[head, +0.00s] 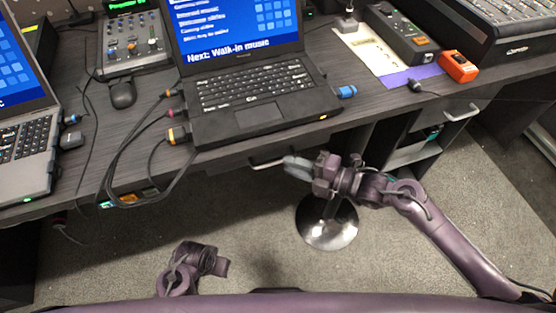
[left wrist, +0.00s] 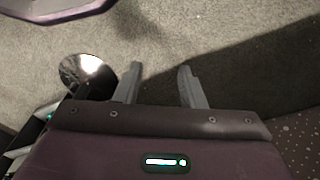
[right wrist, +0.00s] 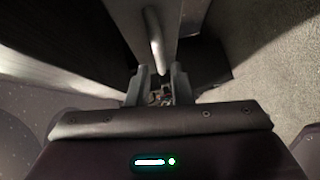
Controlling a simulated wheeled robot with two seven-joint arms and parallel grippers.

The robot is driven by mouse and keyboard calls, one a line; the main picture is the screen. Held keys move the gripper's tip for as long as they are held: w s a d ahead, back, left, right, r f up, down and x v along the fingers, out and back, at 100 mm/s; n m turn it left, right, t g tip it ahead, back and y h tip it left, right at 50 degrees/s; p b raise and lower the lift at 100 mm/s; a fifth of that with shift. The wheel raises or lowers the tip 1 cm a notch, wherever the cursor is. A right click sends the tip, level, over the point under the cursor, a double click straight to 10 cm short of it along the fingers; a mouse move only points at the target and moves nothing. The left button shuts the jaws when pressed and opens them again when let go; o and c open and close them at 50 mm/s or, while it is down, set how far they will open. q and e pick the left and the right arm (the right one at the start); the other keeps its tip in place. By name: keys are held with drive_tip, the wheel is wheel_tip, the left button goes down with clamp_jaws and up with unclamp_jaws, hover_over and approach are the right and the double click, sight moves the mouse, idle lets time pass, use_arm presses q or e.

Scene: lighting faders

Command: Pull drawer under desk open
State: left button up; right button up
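The desk (head: 335,122) runs across the head view. Under its front edge, below the black laptop, a pale bar handle (head: 268,161) of a drawer shows in part. My right gripper (head: 290,165) is just right of that handle, partly covering it. In the right wrist view the handle (right wrist: 155,38) runs toward my fingers, its near end between the fingertips (right wrist: 159,70). The fingers are apart, and no firm contact shows. How far the drawer is out cannot be told. My left gripper (left wrist: 159,70) is open and empty above the carpet.
Another silver handle (head: 460,112) is under the desk at right, above open shelves (head: 412,152). A round shiny stool base (head: 327,232) stands on the carpet below my right gripper. Cables (head: 118,165) hang over the desk edge at left. The front carpet is mostly clear.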

sight(277, 160)
drive_tip(key=x, duration=0.5)
clamp_jaws()
